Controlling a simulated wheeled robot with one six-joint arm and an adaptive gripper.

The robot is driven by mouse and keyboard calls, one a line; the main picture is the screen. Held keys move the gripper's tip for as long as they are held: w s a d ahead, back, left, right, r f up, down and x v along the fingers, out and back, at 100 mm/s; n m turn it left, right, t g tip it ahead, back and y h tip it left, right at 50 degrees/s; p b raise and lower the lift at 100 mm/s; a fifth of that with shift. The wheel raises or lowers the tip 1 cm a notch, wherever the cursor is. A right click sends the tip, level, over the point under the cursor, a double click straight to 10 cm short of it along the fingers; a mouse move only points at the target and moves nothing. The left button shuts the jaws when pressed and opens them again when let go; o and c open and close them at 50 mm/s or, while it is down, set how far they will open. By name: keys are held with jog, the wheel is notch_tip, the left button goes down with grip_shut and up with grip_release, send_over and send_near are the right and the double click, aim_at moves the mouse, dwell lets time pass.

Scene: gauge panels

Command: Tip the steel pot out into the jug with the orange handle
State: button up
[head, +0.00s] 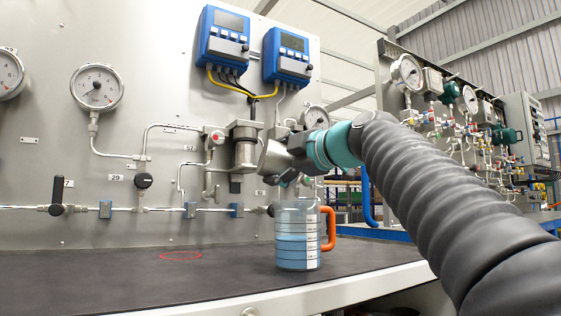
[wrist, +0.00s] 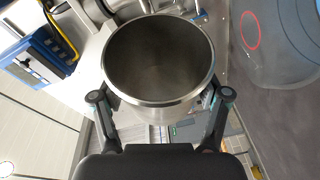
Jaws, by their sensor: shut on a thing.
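The steel pot (head: 272,158) is held tilted above the jug in the head view, partly hidden by my gripper (head: 300,150). In the wrist view the pot (wrist: 160,102) shows its round open mouth and a bare grey inside; I see no liquid in it. My gripper (wrist: 160,110) is shut on the pot, one finger on each side. The clear jug (head: 297,250) with the orange handle (head: 328,229) stands upright on the bench, below and slightly right of the pot. It holds blue liquid to a little over half its height. No stream shows between them.
A red ring (head: 181,256) is marked on the dark bench top (head: 120,283) left of the jug. The gauge panel (head: 50,150) with pipes, valves and blue transmitters (head: 222,37) stands close behind. The bench is clear to the left; its front edge is near the jug.

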jog(key=shift+a+n, duration=0.1)
jog(key=shift+n, duration=0.2)
jog(key=shift+s+a+f+n+g+h, duration=0.2)
jog(key=shift+a+f+n+g+h, duration=0.15)
jog(key=shift+n, duration=0.45)
jog(key=shift+r+p, duration=0.2)
jog(key=shift+p, duration=0.8)
jog(key=shift+p, duration=0.6)
jog(key=shift+p, duration=0.35)
